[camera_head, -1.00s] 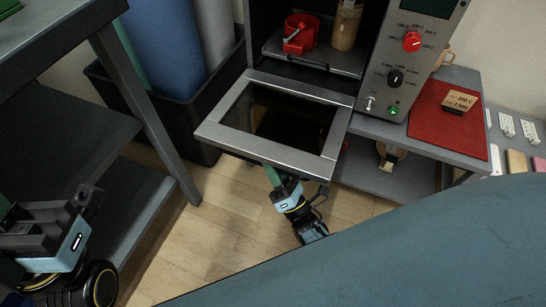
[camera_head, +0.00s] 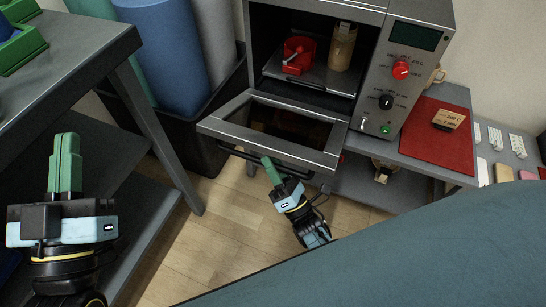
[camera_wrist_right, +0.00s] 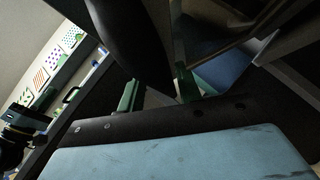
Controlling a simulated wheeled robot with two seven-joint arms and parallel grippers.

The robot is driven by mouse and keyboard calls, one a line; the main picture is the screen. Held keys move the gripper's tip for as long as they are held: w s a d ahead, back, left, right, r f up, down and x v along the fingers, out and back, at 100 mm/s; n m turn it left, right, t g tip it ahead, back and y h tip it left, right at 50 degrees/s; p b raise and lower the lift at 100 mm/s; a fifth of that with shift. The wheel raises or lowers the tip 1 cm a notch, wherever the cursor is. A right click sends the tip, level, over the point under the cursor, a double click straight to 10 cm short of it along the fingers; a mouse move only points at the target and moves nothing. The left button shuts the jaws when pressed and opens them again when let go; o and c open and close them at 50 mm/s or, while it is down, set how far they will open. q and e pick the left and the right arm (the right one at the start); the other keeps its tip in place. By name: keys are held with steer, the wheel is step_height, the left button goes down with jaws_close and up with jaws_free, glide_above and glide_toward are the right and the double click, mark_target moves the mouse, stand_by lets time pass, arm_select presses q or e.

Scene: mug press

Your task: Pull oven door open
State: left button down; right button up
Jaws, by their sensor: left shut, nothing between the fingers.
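The oven door (camera_head: 328,158) has a silver frame and a dark pane. It hangs open from the oven's lower front edge, tilted toward me. Its dark bar handle (camera_head: 230,153) runs along the near edge. My right gripper (camera_head: 266,162) is at the near edge of the door, with its green fingers over the handle's line. In the right wrist view its fingers (camera_wrist_right: 158,90) stand apart, and a large dark shape lies just beyond them; I cannot tell whether they touch the handle. My left gripper (camera_head: 65,138) is shut and empty at the left, pointing up in the picture, away from the oven.
Inside the oven (camera_head: 366,70), a red mug press (camera_head: 297,60) and a tan cylinder (camera_head: 342,48) stand on the rack. A red mat (camera_head: 436,145) with a tan block (camera_head: 448,119) lies right of it. A dark table (camera_head: 95,60) stands at the left.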

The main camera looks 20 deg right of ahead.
arm_select(q)
steer(key=shift+w+f+g, duration=0.15)
steer(key=shift+f+g, duration=0.3)
steer(key=shift+g, duration=0.05)
arm_select(e)
steer(key=shift+r, duration=0.4)
